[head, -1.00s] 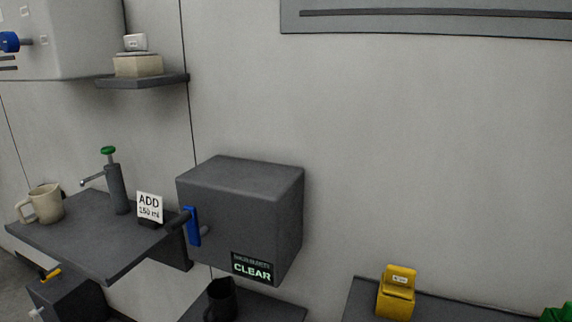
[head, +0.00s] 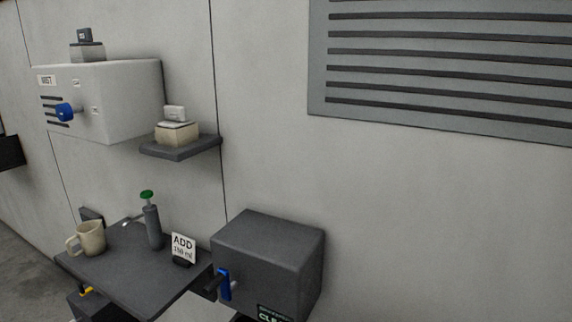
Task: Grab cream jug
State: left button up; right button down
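A cream jug (head: 91,238) with its handle on the left stands upright near the left end of a dark grey shelf (head: 140,281) in the head view. A dark pump bottle with a green top (head: 153,225) stands to its right. Neither of my grippers can be made out in the head view, so their state is hidden.
A sign reading "ADD" (head: 183,247) stands on the shelf's right part. A dark box with a blue lever (head: 268,255) is on the wall to the right. Above are a white box with a blue knob (head: 125,100) and a small shelf (head: 181,150) holding a cream block.

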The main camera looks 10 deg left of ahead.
aim_at(91, 235)
jog(key=u, duration=1.45)
jog(key=i+j+z, duration=0.1)
jog(key=j, duration=0.4)
jog(key=i+j+z, duration=0.1)
jog(key=j, duration=0.35)
